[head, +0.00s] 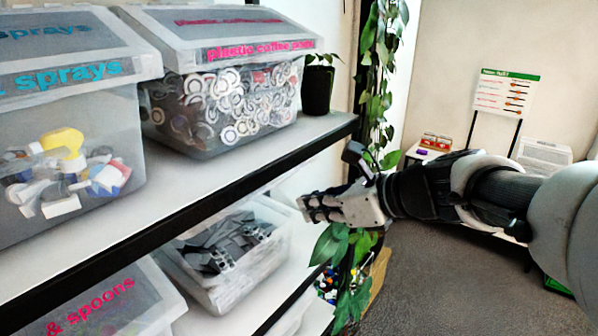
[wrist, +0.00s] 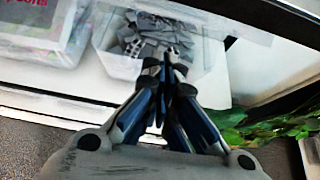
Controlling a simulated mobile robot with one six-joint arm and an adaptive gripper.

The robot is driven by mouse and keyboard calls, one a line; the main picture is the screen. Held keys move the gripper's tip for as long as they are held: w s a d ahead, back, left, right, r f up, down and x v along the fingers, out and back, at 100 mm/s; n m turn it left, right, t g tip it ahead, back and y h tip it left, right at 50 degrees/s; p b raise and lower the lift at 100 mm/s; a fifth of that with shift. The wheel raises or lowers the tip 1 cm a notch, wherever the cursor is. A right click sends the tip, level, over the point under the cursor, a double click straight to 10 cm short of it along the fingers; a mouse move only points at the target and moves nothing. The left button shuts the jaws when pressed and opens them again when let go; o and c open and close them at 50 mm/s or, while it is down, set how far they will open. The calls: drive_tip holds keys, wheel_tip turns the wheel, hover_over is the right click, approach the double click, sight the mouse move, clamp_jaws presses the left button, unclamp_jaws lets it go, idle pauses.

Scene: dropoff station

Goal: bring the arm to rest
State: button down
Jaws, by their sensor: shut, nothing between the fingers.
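My gripper (head: 308,208) is at the end of my outstretched arm, in front of the shelf unit in the head view. In the wrist view my gripper (wrist: 168,55) has its fingertips together, with nothing between them. It points towards an open clear bin (head: 240,285) of grey and black pieces on the lower shelf. That bin (wrist: 112,62) shows beyond the fingertips in the wrist view. The gripper appears apart from the bin and the shelf edge, though the exact gap is hard to tell.
Lidded bins of spray parts (head: 70,205) and plastic coffee items (head: 225,105) stand on the upper shelf (head: 190,190). A lidded bin marked spoons (head: 110,300) is at lower left. Hanging leaves (head: 345,245) are close behind the gripper. Grey floor (head: 440,280) is open at right.

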drive_tip(key=r+v, duration=0.1)
drive_tip(key=v, duration=0.4)
drive_tip(key=s+f+n+g+h+b, duration=0.1)
drive_tip(key=s+f+n+h+b, duration=0.1)
drive_tip(key=s+f+n+b, duration=0.6)
drive_tip(key=s+f+n+g+h+b, duration=0.2)
drive_tip(key=s+f+n+b, duration=0.2)
drive_tip(key=f, duration=0.8)
drive_tip(key=s+d+f+n+h+b, duration=0.2)
drive_tip(key=s+d+f+n+b, duration=0.1)
drive_tip(key=f+n, duration=0.3)
drive_tip(key=s+d+f+n+h+b, duration=0.3)
drive_tip(key=s+d+f+n+b, duration=0.1)
drive_tip(key=f, duration=0.6)
drive_tip(key=s+n+b, duration=0.1)
drive_tip(key=n+b, duration=0.1)
drive_tip(key=n, duration=0.1)
drive_tip(key=shift+s+d+n, duration=0.15)
drive_tip(key=shift+s+n, duration=0.15)
